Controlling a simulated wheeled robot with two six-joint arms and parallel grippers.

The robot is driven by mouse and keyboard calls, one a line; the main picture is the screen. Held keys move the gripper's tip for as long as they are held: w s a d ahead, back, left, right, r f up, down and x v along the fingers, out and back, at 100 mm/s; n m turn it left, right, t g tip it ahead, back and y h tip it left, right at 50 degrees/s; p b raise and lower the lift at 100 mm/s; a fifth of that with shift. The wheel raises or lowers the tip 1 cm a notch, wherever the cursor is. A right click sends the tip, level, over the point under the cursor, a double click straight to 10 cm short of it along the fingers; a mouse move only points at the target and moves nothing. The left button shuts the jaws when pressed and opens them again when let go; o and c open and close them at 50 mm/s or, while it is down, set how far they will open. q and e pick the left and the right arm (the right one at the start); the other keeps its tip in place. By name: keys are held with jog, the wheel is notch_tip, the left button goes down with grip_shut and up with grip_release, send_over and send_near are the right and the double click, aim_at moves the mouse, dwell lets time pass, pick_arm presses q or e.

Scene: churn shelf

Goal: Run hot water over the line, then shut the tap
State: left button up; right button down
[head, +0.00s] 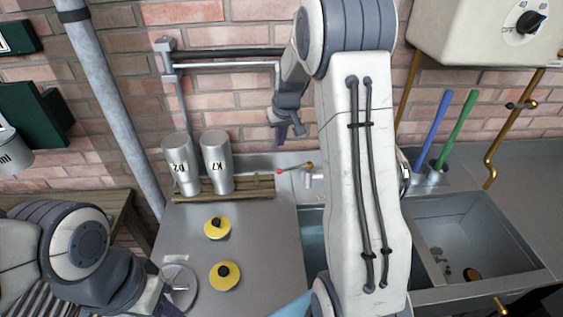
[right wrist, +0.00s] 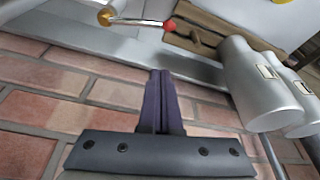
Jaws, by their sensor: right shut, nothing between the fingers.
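The tap (head: 309,178) stands at the back of the counter, with a lever ending in a red tip (head: 281,171) that points left. The tap's lever also shows at the top of the right wrist view (right wrist: 140,22). My right gripper (head: 283,133) is shut and empty in front of the brick wall, above and apart from the lever; its purple fingers are together in the right wrist view (right wrist: 160,100). My left gripper (head: 168,303) is low at the left, partly cut off, its jaws unclear. I cannot make out a line for certain or any running water.
Two metal churns (head: 181,165) (head: 217,162) stand on a wooden rack (head: 240,188). Two yellow lids (head: 217,228) (head: 225,276) lie on the counter. A heater with a dial (head: 530,22) hangs upper right. My right arm hides part of the left basin (head: 311,238); a second sink (head: 470,240) is right.

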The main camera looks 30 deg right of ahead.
aim_at(295, 168)
jog(key=d+p+x, duration=0.1)
jog(key=p+x, duration=0.1)
jog(key=x, duration=0.8)
jog(key=s, duration=0.1)
jog(key=s+p, duration=0.1)
jog(key=s+a, duration=0.1)
jog(key=s, duration=0.1)
jog(key=shift+r+p, duration=0.3)
jog(key=shift+r, duration=0.05)
